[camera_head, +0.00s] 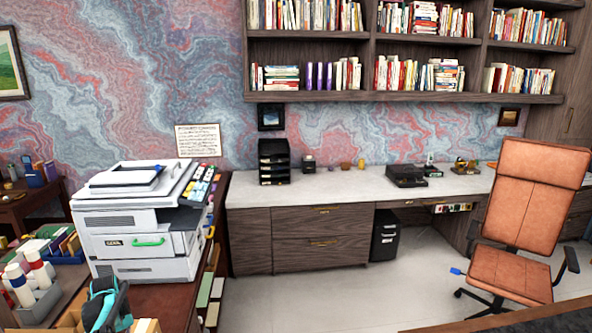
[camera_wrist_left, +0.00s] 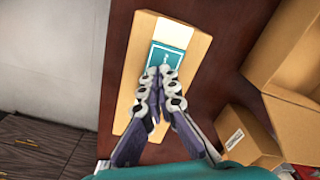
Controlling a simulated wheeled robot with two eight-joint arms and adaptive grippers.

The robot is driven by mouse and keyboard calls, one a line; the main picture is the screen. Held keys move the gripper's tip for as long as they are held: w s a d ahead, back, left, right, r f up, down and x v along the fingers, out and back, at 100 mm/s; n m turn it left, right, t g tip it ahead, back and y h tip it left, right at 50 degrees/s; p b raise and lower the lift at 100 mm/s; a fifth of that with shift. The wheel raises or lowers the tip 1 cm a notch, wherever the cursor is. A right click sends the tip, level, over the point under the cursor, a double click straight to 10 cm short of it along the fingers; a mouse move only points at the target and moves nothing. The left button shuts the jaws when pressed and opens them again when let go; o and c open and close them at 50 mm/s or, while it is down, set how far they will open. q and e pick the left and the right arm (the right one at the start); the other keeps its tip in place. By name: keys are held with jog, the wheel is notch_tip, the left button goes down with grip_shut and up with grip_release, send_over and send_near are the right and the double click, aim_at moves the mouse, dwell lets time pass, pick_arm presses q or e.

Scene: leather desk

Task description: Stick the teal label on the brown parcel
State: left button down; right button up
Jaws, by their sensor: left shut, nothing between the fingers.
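In the left wrist view, the brown parcel (camera_wrist_left: 137,88) lies long and narrow on a dark red-brown surface. The teal label (camera_wrist_left: 167,58) lies on the parcel's upper face, just below a white patch (camera_wrist_left: 174,33), and looks flat there. My left gripper (camera_wrist_left: 160,71) is shut and empty, its fingertips over the lower edge of the label. Whether the fingertips touch it I cannot tell. The fingers hide part of the parcel's middle. In the head view my teal left wrist shows at the bottom left. My right gripper is in neither view.
In the left wrist view, an open cardboard box (camera_wrist_left: 285,55) and a smaller carton (camera_wrist_left: 245,138) stand right of the parcel. In the head view a white printer (camera_head: 140,225) stands behind my left wrist. An orange chair (camera_head: 515,240) is at the right.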

pick_arm(q)
jog(key=shift+r+p, duration=1.75)
jog(key=shift+r, duration=1.8)
jog(key=shift+f, duration=0.15)
